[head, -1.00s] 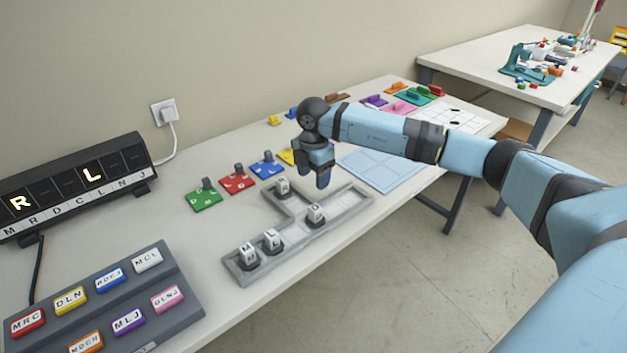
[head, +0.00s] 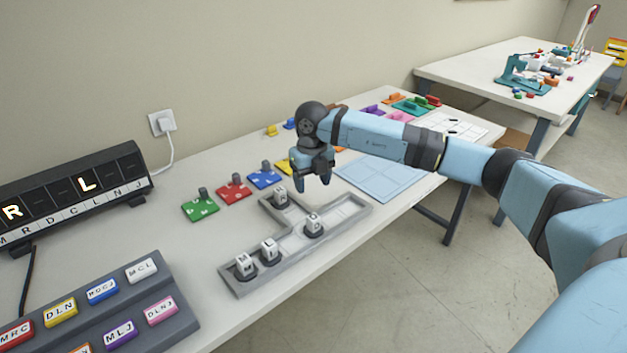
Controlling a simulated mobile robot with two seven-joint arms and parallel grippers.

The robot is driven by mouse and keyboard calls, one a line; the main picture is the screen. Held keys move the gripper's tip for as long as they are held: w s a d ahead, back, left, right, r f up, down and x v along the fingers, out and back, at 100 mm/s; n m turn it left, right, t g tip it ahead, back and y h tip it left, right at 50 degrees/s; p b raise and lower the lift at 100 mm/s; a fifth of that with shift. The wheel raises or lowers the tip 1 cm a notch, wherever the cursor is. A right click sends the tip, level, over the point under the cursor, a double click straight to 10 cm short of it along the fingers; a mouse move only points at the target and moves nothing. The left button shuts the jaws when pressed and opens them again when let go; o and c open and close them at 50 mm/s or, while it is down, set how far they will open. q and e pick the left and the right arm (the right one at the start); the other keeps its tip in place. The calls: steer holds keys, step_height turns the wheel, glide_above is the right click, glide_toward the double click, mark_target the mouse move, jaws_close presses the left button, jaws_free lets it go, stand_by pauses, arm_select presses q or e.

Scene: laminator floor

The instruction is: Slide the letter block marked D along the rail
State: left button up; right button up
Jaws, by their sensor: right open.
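The grey rail (head: 290,238) lies on the near table as a branching track. Several white letter blocks on dark round bases stand in it. One block (head: 280,197) is at the far end of the short branch. Another block (head: 313,223) stands near the middle. Two blocks (head: 268,249) and (head: 245,264) stand side by side at the near left end. Their letters are too small to read surely, so I cannot tell which is D. My right gripper (head: 311,181) is open, points down and hovers above and behind the rail, touching no block. My left gripper is out of view.
A black display (head: 72,190) with lit R and L stands at the left. A sloped panel (head: 180,318) holds colored letter buttons. Colored plates, including a green one (head: 200,208), line the rail's back. A light blue sheet (head: 380,177) lies right of the gripper.

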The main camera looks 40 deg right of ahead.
mark_target(313, 217)
arm_select(q)
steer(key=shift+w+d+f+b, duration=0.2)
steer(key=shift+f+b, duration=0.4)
steer(key=shift+b, duration=0.55)
arm_select(e)
steer(key=n, duration=2)
steer(key=shift+d+r+n, duration=0.15)
steer(key=shift+r+n, duration=0.15)
steer(key=shift+r, duration=0.05)
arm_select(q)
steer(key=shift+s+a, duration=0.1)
arm_select(e)
steer(key=shift+f, duration=0.1)
step_height(313, 217, down, 14)
steer(key=shift+r, duration=0.2)
